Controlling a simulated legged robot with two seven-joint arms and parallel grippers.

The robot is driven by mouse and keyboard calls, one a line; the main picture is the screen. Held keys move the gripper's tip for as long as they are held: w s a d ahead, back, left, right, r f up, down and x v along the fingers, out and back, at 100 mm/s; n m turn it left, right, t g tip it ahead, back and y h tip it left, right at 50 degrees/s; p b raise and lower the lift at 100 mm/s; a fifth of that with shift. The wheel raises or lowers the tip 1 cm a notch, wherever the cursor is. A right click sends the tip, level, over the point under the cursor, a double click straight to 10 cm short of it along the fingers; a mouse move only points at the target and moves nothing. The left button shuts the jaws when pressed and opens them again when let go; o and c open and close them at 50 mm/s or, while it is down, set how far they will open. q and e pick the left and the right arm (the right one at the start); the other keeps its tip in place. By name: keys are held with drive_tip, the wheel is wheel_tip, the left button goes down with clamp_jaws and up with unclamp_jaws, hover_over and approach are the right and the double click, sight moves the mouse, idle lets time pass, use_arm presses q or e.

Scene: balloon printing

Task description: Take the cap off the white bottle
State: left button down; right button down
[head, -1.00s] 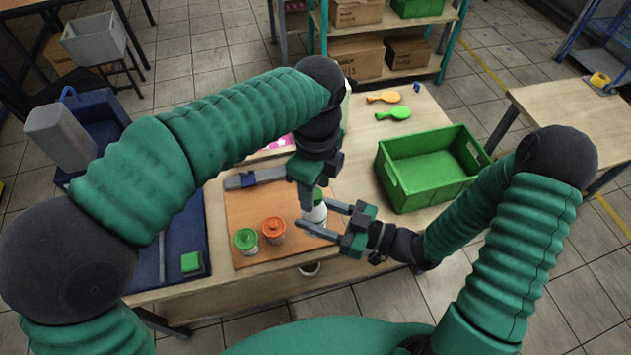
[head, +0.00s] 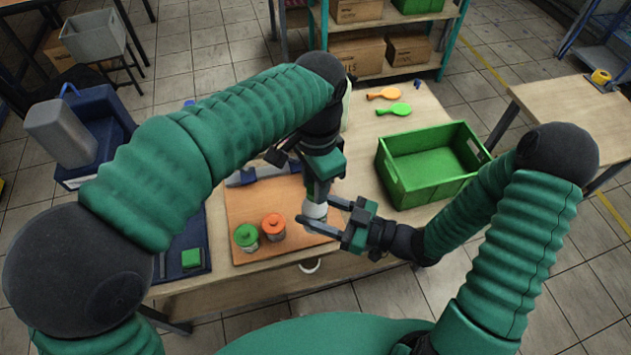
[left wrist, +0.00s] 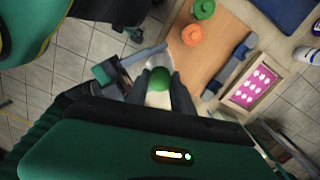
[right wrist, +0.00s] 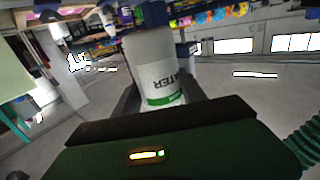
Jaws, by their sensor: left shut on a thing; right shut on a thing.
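The white bottle (head: 316,211) stands at the front right of the orange-brown board. My right gripper (head: 318,213) is shut on its body from the right. The right wrist view shows the bottle (right wrist: 155,60) between the fingers, with a "WATER" label and a green band. My left gripper (head: 317,196) comes down from above and is shut on the bottle's green cap. The cap (left wrist: 159,77) shows between the left fingers in the left wrist view, on top of the bottle. In the head view my left gripper hides the cap.
A green-lidded jar (head: 246,237) and an orange-lidded jar (head: 272,226) stand left of the bottle on the board (head: 240,205). A green crate (head: 425,165) sits to the right.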

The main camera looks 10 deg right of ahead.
use_arm(q)
drive_tip(key=n, duration=0.7)
drive_tip(key=shift+w+d+r, duration=0.1)
drive_tip(key=shift+d, duration=0.1)
drive_tip(key=c, duration=1.1)
unclamp_jaws()
drive_tip(key=shift+a, duration=0.1)
wheel_tip(320, 180, up, 4)
drive_tip(key=shift+r, duration=0.2)
drive_tip(key=shift+c, duration=0.3)
wheel_tip(320, 180, up, 3)
drive_tip(key=m, duration=0.4)
drive_tip(key=shift+m, duration=0.7)
wheel_tip(320, 180, down, 8)
drive_tip(key=shift+a+r, duration=0.1)
drive_tip(key=shift+r, duration=0.15)
